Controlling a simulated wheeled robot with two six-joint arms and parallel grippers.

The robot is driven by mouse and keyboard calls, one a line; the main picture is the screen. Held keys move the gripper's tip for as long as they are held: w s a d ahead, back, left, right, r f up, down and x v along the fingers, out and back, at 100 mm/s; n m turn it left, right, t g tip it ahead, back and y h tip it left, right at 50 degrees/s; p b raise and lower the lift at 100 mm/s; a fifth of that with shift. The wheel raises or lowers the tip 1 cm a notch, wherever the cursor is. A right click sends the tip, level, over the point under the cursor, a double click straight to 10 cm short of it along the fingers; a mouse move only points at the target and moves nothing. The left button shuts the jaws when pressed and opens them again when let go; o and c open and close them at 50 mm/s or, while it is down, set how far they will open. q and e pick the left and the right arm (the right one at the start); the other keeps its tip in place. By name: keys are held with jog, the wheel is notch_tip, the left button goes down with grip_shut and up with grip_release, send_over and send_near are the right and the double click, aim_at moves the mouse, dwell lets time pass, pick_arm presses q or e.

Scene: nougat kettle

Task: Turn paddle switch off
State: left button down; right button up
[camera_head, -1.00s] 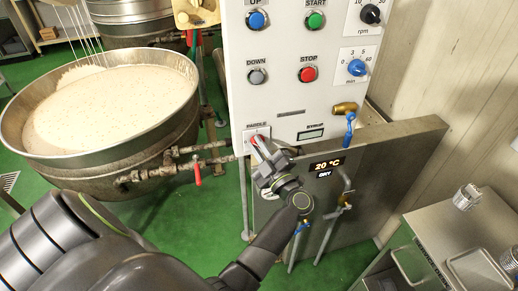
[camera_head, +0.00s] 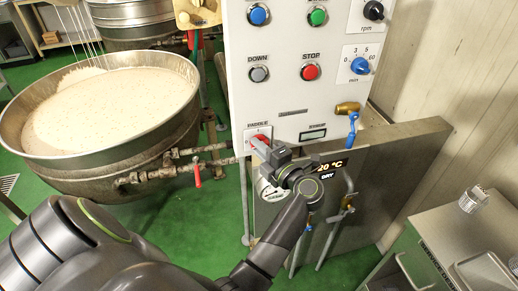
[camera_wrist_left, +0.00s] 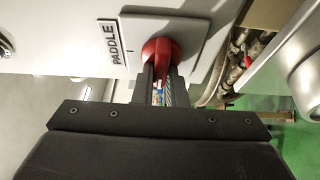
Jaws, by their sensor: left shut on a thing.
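The red paddle switch (camera_head: 258,140) sits on a small white plate at the lower left of the white control panel (camera_head: 285,95), under a PADDLE label. In the left wrist view the red switch knob (camera_wrist_left: 160,50) stands beside the PADDLE label (camera_wrist_left: 111,43), with my left fingers on both sides of it. My left gripper (camera_head: 265,147) is shut on the red switch; it also shows in the left wrist view (camera_wrist_left: 160,82). The fingers hide part of the knob, and its exact angle is hard to tell. My right gripper is not in view.
A large kettle (camera_head: 150,160) of pale mass stands at the left. A red-handled valve (camera_head: 197,176) is on the pipes beside it. A blue-handled tap (camera_head: 351,128) and a steel box (camera_head: 400,150) are right of my gripper. A metal cart (camera_head: 440,235) stands at lower right.

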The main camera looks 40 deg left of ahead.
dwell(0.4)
pick_arm(q)
jog(key=c, duration=1.5)
grip_release()
jog(key=shift+o, duration=0.2)
jog(key=shift+r, duration=0.1)
